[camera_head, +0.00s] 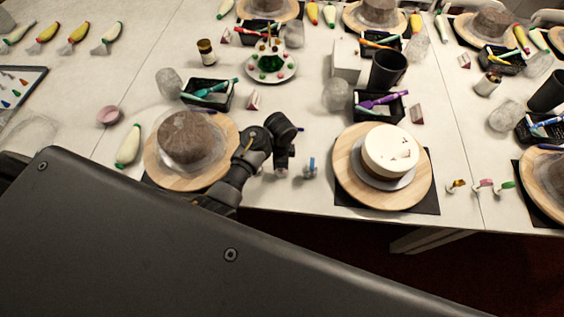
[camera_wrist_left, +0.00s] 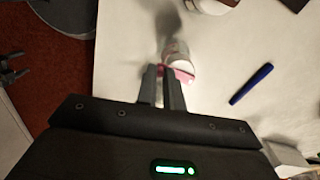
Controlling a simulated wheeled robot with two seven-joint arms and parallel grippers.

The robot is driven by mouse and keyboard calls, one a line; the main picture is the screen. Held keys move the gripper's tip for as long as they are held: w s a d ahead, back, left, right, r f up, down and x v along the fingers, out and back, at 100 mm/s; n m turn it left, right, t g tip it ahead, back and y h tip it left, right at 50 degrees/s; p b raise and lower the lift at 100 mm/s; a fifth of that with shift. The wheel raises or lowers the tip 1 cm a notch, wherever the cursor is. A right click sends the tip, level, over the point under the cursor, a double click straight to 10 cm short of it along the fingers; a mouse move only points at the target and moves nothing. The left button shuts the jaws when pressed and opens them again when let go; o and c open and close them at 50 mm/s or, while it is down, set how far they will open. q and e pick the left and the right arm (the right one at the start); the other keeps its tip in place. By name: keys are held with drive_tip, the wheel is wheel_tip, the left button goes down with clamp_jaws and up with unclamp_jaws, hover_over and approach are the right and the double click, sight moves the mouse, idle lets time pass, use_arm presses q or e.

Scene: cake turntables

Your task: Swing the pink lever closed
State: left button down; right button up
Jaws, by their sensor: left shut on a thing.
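My left gripper (camera_head: 283,172) hangs over the front of the table, between the cake stand at left and the white cake at right. In the left wrist view its two fingers (camera_wrist_left: 160,84) are close together. A pink piece, the pink lever (camera_wrist_left: 182,74), shows at and just beyond the fingertips, beside a small whitish rounded body (camera_wrist_left: 177,52). The fingers are shut on it, and they hide part of it. In the head view the gripper hides the lever. My right gripper is not in view.
A small blue-topped piece (camera_head: 310,168) stands just right of the gripper. A white cake (camera_head: 391,150) on a round wooden board (camera_head: 350,185) is farther right. A brown cake (camera_head: 185,135) is at left. Pen trays and a dark cup (camera_head: 387,70) stand behind.

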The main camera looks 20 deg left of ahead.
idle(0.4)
use_arm(q)
drive_tip(key=c, duration=1.5)
unclamp_jaws()
drive_tip(key=shift+r, duration=0.1)
wheel_tip(320, 180, up, 7)
drive_tip(key=shift+r, duration=0.15)
